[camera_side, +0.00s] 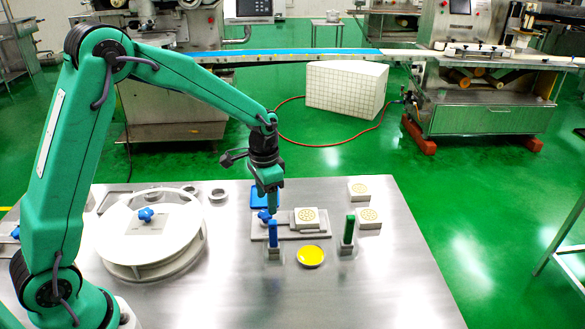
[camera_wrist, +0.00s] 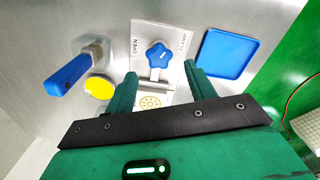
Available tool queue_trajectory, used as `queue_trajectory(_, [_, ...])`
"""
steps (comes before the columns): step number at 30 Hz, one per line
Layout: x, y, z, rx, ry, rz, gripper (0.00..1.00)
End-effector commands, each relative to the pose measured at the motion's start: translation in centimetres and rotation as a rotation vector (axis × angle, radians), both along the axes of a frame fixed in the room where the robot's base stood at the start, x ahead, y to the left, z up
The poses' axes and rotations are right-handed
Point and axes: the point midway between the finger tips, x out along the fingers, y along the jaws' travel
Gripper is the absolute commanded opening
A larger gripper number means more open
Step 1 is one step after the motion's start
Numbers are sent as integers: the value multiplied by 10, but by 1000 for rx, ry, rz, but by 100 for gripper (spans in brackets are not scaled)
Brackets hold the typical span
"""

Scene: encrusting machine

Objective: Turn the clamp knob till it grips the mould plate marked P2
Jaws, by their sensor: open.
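The clamp knob (camera_wrist: 158,54) is a blue star-shaped knob on a pale plate lettered OPEN on its left and CLAMP on its right in the wrist view. In the side view the knob (camera_side: 264,216) is just below my gripper (camera_side: 269,203). My gripper (camera_wrist: 161,80) is open, with its green fingers apart on either side below the knob, not closed on it. A pale mould plate (camera_side: 306,215) with a round yellowish pattern sits on the fixture (camera_side: 288,234) right of the knob. Its marking is not legible. In the wrist view my gripper hides most of the plate (camera_wrist: 150,101).
A blue-handled tool (camera_side: 272,235) and a green-handled tool (camera_side: 349,230) stand upright near the fixture. A yellow disc (camera_side: 311,256) lies in front. Two patterned plates (camera_side: 358,191) (camera_side: 369,216) lie right. A blue tray (camera_wrist: 229,53) is behind; a round lid (camera_side: 115,240) is left.

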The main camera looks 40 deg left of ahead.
Motion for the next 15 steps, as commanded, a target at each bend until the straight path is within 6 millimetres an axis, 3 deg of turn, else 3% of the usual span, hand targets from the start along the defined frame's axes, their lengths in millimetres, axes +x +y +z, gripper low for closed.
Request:
queue_trajectory(6, [0,0,29,0,-2,0,55])
queue_trajectory(15, [0,0,44,0,0,0,55])
